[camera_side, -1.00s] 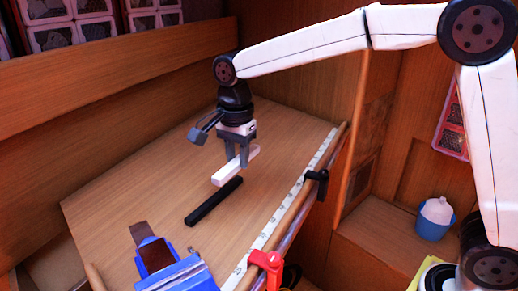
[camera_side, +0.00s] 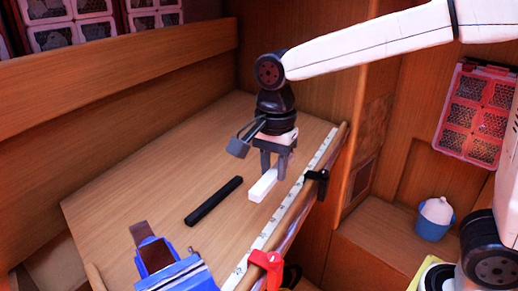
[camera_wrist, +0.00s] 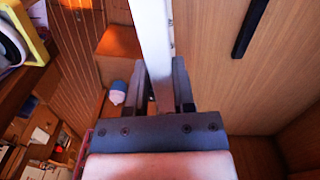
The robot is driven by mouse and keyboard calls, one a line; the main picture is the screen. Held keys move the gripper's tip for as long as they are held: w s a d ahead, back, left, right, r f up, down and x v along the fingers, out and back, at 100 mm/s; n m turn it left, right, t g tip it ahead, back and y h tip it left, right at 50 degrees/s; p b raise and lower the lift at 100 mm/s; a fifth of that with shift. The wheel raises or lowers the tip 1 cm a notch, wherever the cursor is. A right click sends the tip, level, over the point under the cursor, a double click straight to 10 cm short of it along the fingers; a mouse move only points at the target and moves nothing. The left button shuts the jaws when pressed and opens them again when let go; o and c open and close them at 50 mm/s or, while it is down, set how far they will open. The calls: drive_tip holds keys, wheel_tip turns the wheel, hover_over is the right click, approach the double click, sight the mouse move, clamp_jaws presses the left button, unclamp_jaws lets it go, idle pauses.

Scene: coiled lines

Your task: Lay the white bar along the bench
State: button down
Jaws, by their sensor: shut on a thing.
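The white bar (camera_side: 262,187) is in my gripper (camera_side: 272,172), low over the right part of the wooden bench (camera_side: 150,195), between the black bar and the ruler strip. I cannot tell whether its underside touches the bench. It points roughly the same way as the ruled edge. In the wrist view the white bar (camera_wrist: 155,40) runs up from between the fingers of my gripper (camera_wrist: 168,85), which is shut on it.
A black bar (camera_side: 213,201) lies left of the white bar. A white ruler strip (camera_side: 262,238) runs along the bench's right edge, with a black clamp (camera_side: 317,182) and a red clamp (camera_side: 268,262). A blue vise (camera_side: 178,275) stands at the front.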

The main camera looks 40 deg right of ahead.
drive_tip(key=s+d+f, duration=0.1)
drive_tip(key=s, duration=0.7)
drive_tip(key=shift+s+d, duration=0.25)
drive_tip(key=shift+d, duration=0.05)
hover_over(249, 224)
drive_tip(key=s, duration=0.1)
wheel_tip(249, 224, down, 8)
drive_tip(key=shift+s+d+f, duration=0.15)
drive_tip(key=shift+f, duration=0.05)
drive_tip(key=shift+w+f, duration=0.4)
drive_tip(key=shift+f, duration=0.05)
drive_tip(key=shift+w+a+f, duration=0.2)
drive_tip(key=shift+w+f, duration=0.05)
drive_tip(key=shift+f, duration=1.6)
drive_tip(key=shift+f, duration=0.2)
